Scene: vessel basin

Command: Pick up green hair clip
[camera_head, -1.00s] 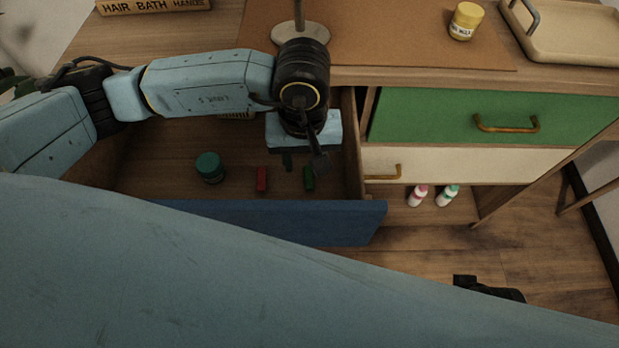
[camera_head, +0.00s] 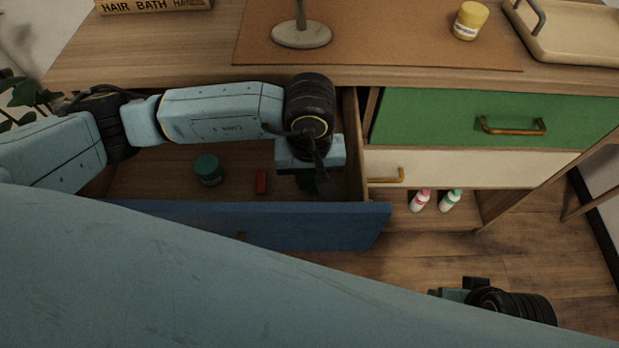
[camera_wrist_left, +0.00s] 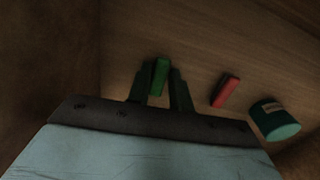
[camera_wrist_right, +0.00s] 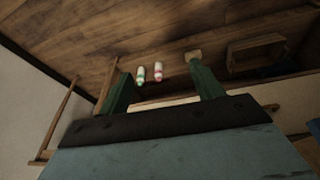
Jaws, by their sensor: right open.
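The green hair clip (camera_wrist_left: 159,76) lies on the drawer floor between the two fingers of my left gripper (camera_wrist_left: 160,84) in the left wrist view. The fingers are set fairly close together; whether they touch the clip I cannot tell. In the head view my left gripper (camera_head: 306,181) reaches down into the open blue-fronted drawer (camera_head: 270,226), and its wrist and fingers largely hide the clip. My right gripper (camera_wrist_right: 162,86) is open and empty, outside the drawer.
A red clip (camera_head: 261,181) and a teal-lidded jar (camera_head: 208,169) lie in the drawer, left of my left gripper. The drawer's right wall is close beside that gripper. Two small bottles (camera_head: 434,201) stand on a low shelf. A lamp base (camera_head: 301,35) stands above.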

